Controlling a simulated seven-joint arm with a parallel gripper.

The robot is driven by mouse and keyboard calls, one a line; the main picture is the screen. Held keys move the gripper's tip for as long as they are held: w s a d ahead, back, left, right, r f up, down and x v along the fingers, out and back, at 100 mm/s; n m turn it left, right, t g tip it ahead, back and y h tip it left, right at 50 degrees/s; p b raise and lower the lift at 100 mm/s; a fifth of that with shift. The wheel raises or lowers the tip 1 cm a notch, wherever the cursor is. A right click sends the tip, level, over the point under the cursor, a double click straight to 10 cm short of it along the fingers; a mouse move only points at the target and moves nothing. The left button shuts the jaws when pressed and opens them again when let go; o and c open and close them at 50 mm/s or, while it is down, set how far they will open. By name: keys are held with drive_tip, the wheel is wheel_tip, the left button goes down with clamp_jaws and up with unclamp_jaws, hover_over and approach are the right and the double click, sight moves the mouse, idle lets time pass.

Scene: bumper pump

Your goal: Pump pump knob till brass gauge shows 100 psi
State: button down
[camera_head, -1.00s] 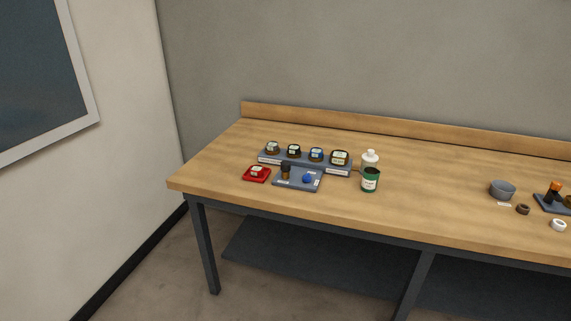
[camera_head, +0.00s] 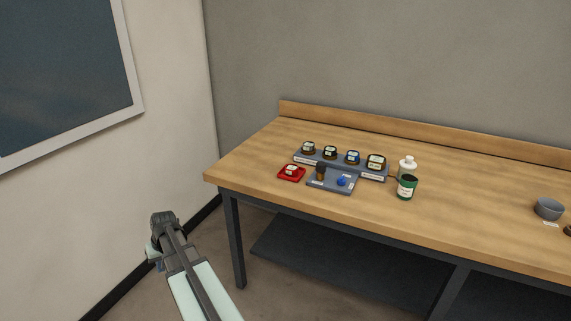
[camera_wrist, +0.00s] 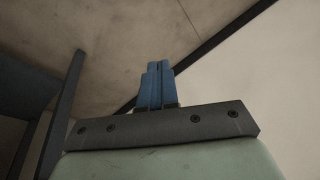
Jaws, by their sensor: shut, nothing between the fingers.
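A grey plate (camera_head: 330,187) on the bench's left part carries a blue round knob (camera_head: 342,181) and a dark upright cylinder with a brownish lower part (camera_head: 320,172). I cannot tell for sure which is the pump knob. Behind it, a grey rack (camera_head: 338,165) holds several small round gauges, including the leftmost (camera_head: 308,148) and the rightmost (camera_head: 376,161). Their readings are too small to read, and I cannot tell which is brass. My gripper's blue fingers (camera_wrist: 158,68) are together and empty in the wrist view, pointing toward floor and wall, away from the bench.
A small red tray (camera_head: 291,173) with a light-topped item sits left of the plate. A green can (camera_head: 407,187) and a white bottle (camera_head: 407,166) stand to the right. A grey bowl (camera_head: 548,208) is farther right. The wooden bench (camera_head: 460,210) between is clear.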

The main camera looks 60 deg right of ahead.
drive_tip(key=s+d+r+m+t, duration=0.15)
drive_tip(key=d+r, duration=0.25)
drive_tip(key=d, duration=0.5)
drive_tip(key=s+d+r+m+t, duration=0.15)
drive_tip(key=d+r, duration=0.25)
drive_tip(key=d, duration=0.6)
wheel_tip(320, 180, up, 26)
drive_tip(key=m+t+h, duration=0.2)
drive_tip(key=m+h, duration=0.3)
hover_over(324, 164)
drive_tip(key=shift+a+f, duration=0.15)
drive_tip(key=shift+f, duration=4.45)
drive_tip(key=shift+f, duration=0.1)
drive_tip(key=shift+f, duration=0.3)
